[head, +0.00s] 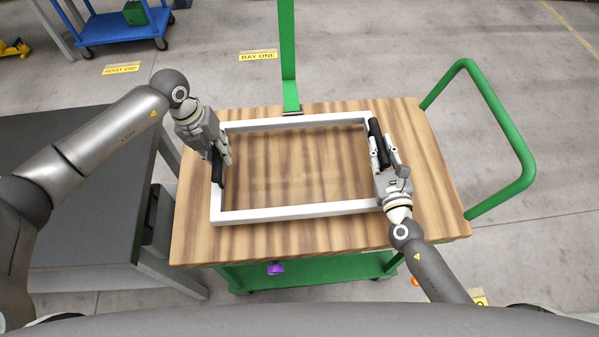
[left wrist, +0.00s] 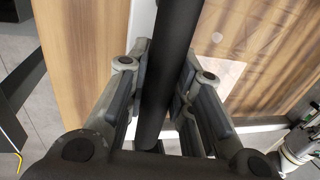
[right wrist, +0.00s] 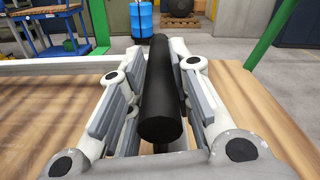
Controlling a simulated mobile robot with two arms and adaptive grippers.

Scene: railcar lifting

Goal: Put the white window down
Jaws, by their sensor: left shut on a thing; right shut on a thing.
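The white window (head: 296,213) is a white rectangular frame with a clear pane and black handles on its left and right sides. It lies flat over the wooden top of the green cart (head: 330,237); I cannot tell whether it touches the wood. My left gripper (head: 221,160) is shut on the left black handle, which also shows in the left wrist view (left wrist: 172,60). My right gripper (head: 384,160) is shut on the right black handle, seen between the fingers in the right wrist view (right wrist: 163,95). The window's far bar (right wrist: 60,65) shows there too.
A green post (head: 288,50) rises at the cart's far edge, and a green push handle (head: 500,125) curves out on the right. A dark grey table (head: 75,185) stands close on the left. A blue trolley (head: 120,28) is far behind. A purple item (head: 276,268) sits below the cart top.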

